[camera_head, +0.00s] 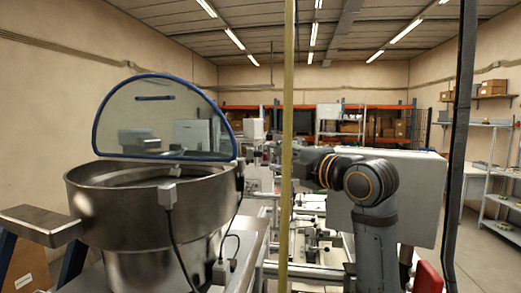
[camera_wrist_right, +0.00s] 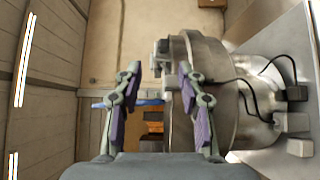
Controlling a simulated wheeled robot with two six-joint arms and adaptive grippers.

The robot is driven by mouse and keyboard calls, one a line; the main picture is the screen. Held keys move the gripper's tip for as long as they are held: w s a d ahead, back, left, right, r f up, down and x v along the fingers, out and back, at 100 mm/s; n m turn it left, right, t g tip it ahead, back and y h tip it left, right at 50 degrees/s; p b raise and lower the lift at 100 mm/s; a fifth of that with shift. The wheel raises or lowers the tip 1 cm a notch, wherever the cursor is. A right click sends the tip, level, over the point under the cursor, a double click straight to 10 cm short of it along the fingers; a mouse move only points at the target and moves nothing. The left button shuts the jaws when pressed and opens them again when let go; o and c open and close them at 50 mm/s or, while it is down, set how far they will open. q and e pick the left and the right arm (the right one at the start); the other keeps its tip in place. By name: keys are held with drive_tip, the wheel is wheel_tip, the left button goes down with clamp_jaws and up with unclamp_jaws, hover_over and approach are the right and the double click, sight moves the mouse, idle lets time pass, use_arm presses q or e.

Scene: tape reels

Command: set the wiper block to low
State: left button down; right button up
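A large steel bowl (camera_head: 150,225) stands at the left in the head view. It also shows sideways in the wrist view (camera_wrist_right: 225,95). A small grey block (camera_head: 167,194) with a dark cable sits at its near rim; I cannot tell whether this is the wiper block, nor its setting. In the wrist view a grey block (camera_wrist_right: 162,55) shows at the bowl's rim, beyond the fingertips. My right gripper (camera_wrist_right: 159,72) is open and empty, its purple-padded fingers apart, pointing toward the bowl. In the head view its arm reaches left, its end near the yellow post. My left gripper is not in view.
A blue-rimmed clear lid (camera_head: 165,120) stands raised over the bowl. A yellow post (camera_head: 288,150) and a dark post (camera_head: 460,140) cross the head view. A pale panel (camera_head: 425,190) stands behind my right arm. Small grey boxes with cables (camera_wrist_right: 293,122) sit beside the bowl.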

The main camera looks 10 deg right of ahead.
sight(262, 154)
drive_tip(key=x, duration=0.1)
drive_tip(key=p+x, duration=0.1)
drive_tip(key=x, duration=0.1)
drive_tip(key=p+x, duration=0.1)
drive_tip(key=x, duration=0.1)
drive_tip(key=shift+w+d, duration=0.15)
drive_tip(key=shift+d, duration=0.1)
drive_tip(key=p+x, duration=0.1)
drive_tip(key=x, duration=0.2)
drive_tip(key=shift+w+a+f+p, duration=0.2)
drive_tip(key=shift+w+p, duration=0.1)
drive_tip(key=shift+p, duration=0.05)
drive_tip(key=shift+w+a, duration=0.15)
drive_tip(key=shift+w, duration=0.15)
drive_tip(key=shift+w+a, duration=0.1)
drive_tip(key=shift+f, duration=0.1)
drive_tip(key=shift+c, duration=1)
drive_tip(key=c, duration=0.5)
clamp_jaws()
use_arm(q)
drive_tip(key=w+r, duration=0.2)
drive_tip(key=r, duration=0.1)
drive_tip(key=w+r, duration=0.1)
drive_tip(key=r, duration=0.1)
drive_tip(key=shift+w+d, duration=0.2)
use_arm(e)
drive_tip(key=shift+f, duration=0.1)
